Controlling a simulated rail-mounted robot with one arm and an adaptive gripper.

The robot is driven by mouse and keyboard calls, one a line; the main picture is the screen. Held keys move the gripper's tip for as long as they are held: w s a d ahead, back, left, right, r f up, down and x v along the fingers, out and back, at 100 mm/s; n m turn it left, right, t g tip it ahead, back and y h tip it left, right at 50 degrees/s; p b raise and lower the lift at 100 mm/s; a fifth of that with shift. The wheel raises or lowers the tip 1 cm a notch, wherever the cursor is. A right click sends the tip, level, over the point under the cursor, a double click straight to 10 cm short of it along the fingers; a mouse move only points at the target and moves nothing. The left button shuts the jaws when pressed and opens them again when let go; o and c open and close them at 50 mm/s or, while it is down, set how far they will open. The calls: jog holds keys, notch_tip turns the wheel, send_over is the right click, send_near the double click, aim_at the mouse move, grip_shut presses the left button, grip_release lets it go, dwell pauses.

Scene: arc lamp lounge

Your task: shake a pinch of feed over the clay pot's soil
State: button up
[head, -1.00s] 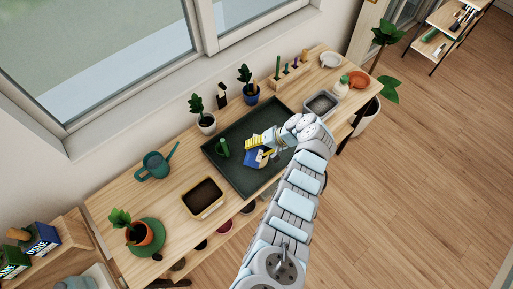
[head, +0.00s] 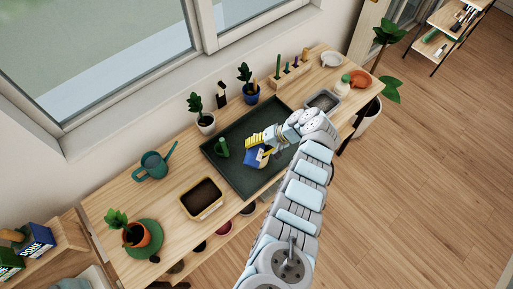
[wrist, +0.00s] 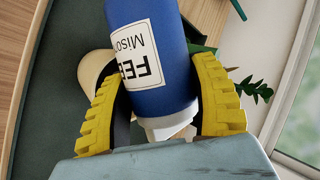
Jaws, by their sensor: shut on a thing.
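My gripper (head: 264,147) has its yellow fingers closed around a blue feed container (head: 256,158), above or at the dark green tray. In the wrist view the container (wrist: 160,50) sits tilted between the fingers, with a white label reading "FEED" and a pale end near the palm. The orange clay pot (head: 141,236) stands at the table's near left, well away from my gripper. It holds dark soil and a green plant, whose leaves hide part of the soil.
The dark tray (head: 243,186) fills the table's middle, with a green cup-like thing (head: 222,147) on it. A soil-filled planter box (head: 202,198) and a teal watering can (head: 154,165) lie between tray and clay pot. Small potted plants line the window side.

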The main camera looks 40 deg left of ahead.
jog(key=shift+f+b, duration=0.15)
jog(key=shift+b, duration=0.55)
dwell(1.0)
jog(key=shift+w+r+p, duration=0.1)
jog(key=shift+r+p, duration=0.15)
jog(key=shift+p, duration=0.3)
jog(key=shift+r+t+p, duration=0.15)
jog(key=shift+t+p, duration=0.15)
jog(key=shift+p, duration=0.6)
jog(key=shift+n+t+p, duration=0.3)
jog(key=shift+t, duration=0.1)
jog(key=shift+y, duration=0.4)
jog(key=shift+t, duration=0.4)
jog(key=shift+n+t+y+b, duration=0.3)
jog(key=shift+n+t+b, duration=0.1)
jog(key=shift+t, duration=0.1)
